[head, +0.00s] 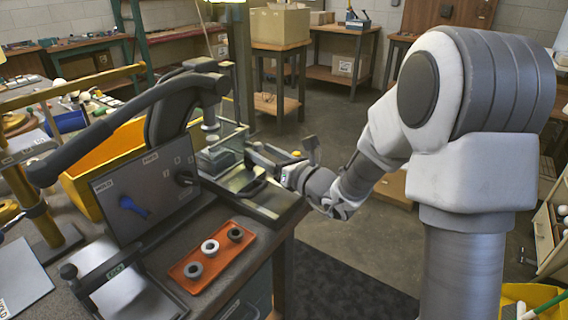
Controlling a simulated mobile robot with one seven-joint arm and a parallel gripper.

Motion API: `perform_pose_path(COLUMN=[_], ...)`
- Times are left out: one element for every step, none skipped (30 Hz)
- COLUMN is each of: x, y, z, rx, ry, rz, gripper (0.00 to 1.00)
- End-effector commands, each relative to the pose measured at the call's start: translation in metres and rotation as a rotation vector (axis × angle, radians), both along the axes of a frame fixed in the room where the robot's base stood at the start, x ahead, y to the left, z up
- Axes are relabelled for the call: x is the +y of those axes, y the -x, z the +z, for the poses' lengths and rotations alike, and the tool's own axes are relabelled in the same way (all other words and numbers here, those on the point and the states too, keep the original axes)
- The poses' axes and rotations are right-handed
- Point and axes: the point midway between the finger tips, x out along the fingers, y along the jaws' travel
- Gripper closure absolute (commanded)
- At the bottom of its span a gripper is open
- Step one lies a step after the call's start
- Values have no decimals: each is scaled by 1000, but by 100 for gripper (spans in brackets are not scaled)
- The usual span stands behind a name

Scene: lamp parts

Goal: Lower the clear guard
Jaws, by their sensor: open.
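A clear guard (230,137) shows as a see-through panel with pale edges on the right side of the black bench press (175,112). Its lower part is hard to make out behind my gripper. My gripper (247,171) reaches in from the right, beside the press bed and near the guard. Its dark fingers are apart, and nothing shows between them. I cannot tell whether a finger touches the guard.
A long black press lever (85,137) extends left over a grey panel (148,193) with a blue knob. A yellow bin (105,165) stands behind the panel. The floor right of the bench is mostly clear.

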Motion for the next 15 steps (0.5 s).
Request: perform_pose_path(x=[-5, -8, -13, -17, -22, -28, -33, -37, -44, -49, -54, -60, -66, -70, -76], y=[4, 8, 13, 18, 22, 30, 35, 41, 49, 55, 60, 68, 73, 79, 86], z=[1, 1, 2, 2, 2, 2, 2, 3, 2, 2, 2, 2, 2, 2, 2], rx=[1, 2, 1, 2, 2, 2, 4, 3, 3, 2, 4, 4, 3, 4, 4], ry=[1, 2, 1, 1, 1, 1, 1, 0, 1, 2, 1, 1, 2, 1, -1], rz=[-3, -4, -5, -5, -6, -6, -6, -6, -6, -7, -7, -6, -7, -6, -8], gripper=[38, 38, 38, 38, 38, 38, 38, 38, 38, 38, 38, 38, 38, 38, 38])
